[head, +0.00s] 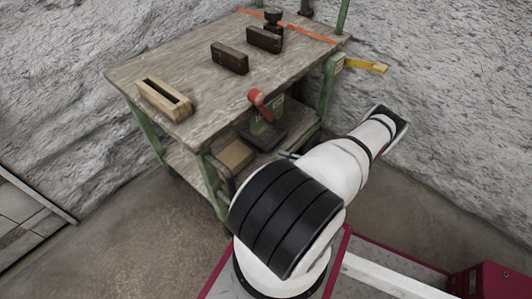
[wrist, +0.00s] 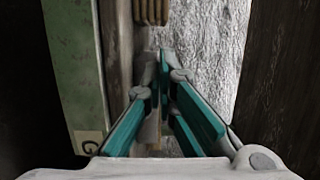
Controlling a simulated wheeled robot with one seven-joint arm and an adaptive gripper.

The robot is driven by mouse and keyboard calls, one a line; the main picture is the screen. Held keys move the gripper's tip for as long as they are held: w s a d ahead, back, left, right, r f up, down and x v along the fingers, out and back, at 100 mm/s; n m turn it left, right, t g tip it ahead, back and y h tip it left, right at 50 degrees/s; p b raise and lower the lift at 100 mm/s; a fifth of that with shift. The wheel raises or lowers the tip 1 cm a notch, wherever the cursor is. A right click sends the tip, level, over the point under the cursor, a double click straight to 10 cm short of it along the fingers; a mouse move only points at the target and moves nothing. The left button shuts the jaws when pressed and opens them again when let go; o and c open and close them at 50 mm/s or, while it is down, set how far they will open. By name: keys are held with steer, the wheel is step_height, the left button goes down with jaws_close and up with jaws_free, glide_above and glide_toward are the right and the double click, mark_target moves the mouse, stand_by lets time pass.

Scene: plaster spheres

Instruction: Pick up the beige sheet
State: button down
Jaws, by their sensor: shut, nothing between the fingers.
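No thing can be clearly told to be the beige sheet. The nearest in colour in the head view is a flat tan piece (head: 236,155) on the bench's lower shelf, partly hidden by my arm. In the wrist view my gripper (wrist: 164,62) is shut and empty, its teal fingers meeting near the picture's middle. A narrow tan strip (wrist: 150,132) shows behind the fingers, and I cannot tell what it is. The gripper is hidden in the head view.
In the wrist view a green post (wrist: 75,75) stands close left.

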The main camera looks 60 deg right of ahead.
mark_target(261, 149)
steer(key=w+b, duration=0.2)
steer(key=w, duration=0.7)
steer(key=shift+w+b, duration=0.3)
steer(key=shift+a, duration=0.1)
